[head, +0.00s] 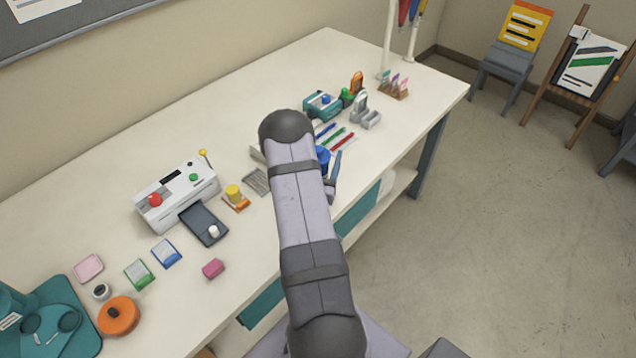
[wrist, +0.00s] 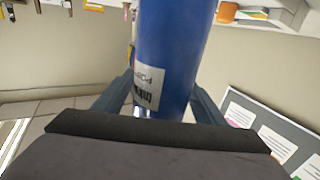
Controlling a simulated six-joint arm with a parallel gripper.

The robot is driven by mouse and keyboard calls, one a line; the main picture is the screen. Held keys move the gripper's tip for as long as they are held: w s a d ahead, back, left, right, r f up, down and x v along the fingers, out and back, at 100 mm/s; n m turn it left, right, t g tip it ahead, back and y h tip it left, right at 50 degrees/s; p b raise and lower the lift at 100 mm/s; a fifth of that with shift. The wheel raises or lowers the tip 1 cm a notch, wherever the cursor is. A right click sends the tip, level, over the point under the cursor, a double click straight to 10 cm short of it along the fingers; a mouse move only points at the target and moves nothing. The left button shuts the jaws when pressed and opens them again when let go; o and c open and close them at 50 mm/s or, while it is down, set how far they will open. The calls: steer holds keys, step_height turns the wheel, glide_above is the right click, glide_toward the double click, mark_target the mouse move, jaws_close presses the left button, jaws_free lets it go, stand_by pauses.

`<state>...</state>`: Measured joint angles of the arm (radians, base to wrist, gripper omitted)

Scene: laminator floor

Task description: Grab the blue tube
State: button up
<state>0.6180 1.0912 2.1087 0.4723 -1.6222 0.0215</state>
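The blue tube (wrist: 172,45) fills the middle of the wrist view, with a white printed label that reads upside down there. One end lies near the dark body of my gripper, and the other runs out of the top of the picture. My gripper (wrist: 163,88) has one finger on each side of the tube. Whether the fingers press on it cannot be told. In the head view a blue rounded thing (head: 323,155), probably the tube, shows beside my arm and above the bench. My arm hides most of it and most of my gripper.
The long cream bench (head: 120,216) carries a white laminator (head: 176,193) at left. Coloured pens (head: 335,138), a teal device (head: 322,104) and a small grey holder (head: 371,119) lie behind my gripper. An orange round thing (head: 118,316) is at front left.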

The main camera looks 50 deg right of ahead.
jaws_close()
steer(key=shift+r, duration=0.1)
steer(key=shift+r, duration=0.1)
